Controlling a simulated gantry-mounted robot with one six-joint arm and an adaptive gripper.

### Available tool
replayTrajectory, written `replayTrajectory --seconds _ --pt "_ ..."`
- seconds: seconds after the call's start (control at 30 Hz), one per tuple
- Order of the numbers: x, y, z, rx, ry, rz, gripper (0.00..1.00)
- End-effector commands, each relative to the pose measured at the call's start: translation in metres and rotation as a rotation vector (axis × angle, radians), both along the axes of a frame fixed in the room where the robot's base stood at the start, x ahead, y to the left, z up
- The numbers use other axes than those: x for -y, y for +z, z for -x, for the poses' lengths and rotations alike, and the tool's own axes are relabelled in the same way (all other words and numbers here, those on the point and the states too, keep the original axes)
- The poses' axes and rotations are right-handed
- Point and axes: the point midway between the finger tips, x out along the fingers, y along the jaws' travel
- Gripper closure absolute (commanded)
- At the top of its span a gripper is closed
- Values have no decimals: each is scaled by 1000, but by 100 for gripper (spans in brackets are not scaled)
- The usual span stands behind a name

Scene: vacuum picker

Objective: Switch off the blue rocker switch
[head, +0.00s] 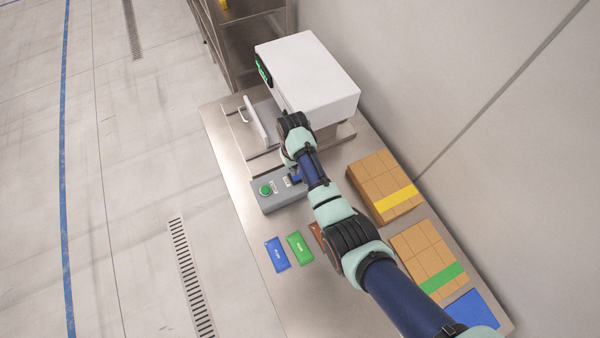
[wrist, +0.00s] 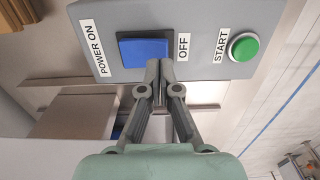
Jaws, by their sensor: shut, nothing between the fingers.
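The blue rocker switch (wrist: 143,49) sits on a grey control box (wrist: 190,14), between a POWER ON label on the left and an OFF label on the right. My gripper (wrist: 160,64) is shut and empty. Its fingertips are at the lower edge of the switch, toward the OFF side, and overlap its lower right corner in the wrist view. I cannot tell whether they touch it. In the head view the control box (head: 283,203) stands on the table, and my arm hides most of the switch area and the gripper.
A green START button (wrist: 243,46) is right of the switch. A white machine (head: 308,75) stands behind the box. Blue (head: 277,254) and green (head: 300,248) packets lie in front. Stacked cartons with yellow (head: 380,170) and green (head: 425,245) bands stand on the right.

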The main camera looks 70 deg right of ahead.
Motion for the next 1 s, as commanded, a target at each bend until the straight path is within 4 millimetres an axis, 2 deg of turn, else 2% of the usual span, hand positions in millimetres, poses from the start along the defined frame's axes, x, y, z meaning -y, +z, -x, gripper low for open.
replayTrajectory --seconds 1.0 --pt "0 -16 0 0 0 0 100"
